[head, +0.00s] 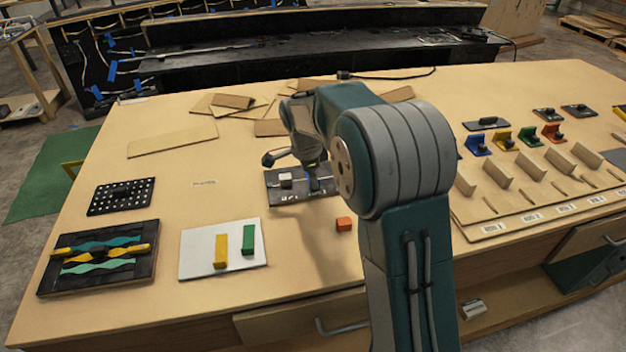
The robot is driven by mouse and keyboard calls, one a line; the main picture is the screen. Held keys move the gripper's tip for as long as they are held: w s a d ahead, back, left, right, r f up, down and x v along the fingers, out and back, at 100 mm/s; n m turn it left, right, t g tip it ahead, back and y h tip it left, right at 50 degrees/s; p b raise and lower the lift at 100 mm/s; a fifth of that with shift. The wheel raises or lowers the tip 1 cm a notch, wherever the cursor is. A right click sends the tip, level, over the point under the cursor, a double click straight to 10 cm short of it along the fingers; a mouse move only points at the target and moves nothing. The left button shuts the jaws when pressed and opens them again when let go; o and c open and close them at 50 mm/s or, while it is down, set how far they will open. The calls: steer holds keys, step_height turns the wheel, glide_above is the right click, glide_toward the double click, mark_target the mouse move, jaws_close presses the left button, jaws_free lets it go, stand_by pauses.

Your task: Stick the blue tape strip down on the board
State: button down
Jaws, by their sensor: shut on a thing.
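A small dark board (289,197) lies on the table near the middle, with a white block (286,180) and pale markings on it. My gripper (313,176) points down over the board's right part. It is shut on a small blue piece, which looks like the blue tape strip (314,185). The strip is at or just above the board; I cannot tell whether it touches. My arm hides part of the area to the right.
An orange block (344,224) sits in front of the board. A white plate (193,262) with yellow and green blocks, a black tray (60,278) and a perforated black plate (100,206) lie to the left. Cardboard pieces (172,140) lie behind; a parts rack (490,215) stands right.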

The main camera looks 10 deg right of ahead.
steer(key=shift+f, duration=0.1)
steer(key=c, duration=0.7)
jaws_free()
step_height(320, 180, up, 11)
steer(key=a, duration=0.2)
steer(key=s+d+r+n+t, duration=0.1)
steer(key=s+r+n, duration=0.35)
steer(key=s, duration=0.25)
steer(key=s+f+n+t, duration=0.1)
steer(key=s+n, duration=0.3)
steer(key=s, duration=0.3)
steer(key=s+d+f+n+t+y, duration=0.1)
steer(key=s+n+t, duration=0.1)
steer(key=s+n, duration=0.3)
steer(key=s+f+n+t, duration=0.1)
steer(key=s+n, duration=0.3)
steer(key=s, duration=0.7)
steer(key=shift+s+d+f+n+t+y, duration=0.15)
steer(key=shift+s+n+t+y, duration=0.15)
steer(key=shift+y, duration=0.1)
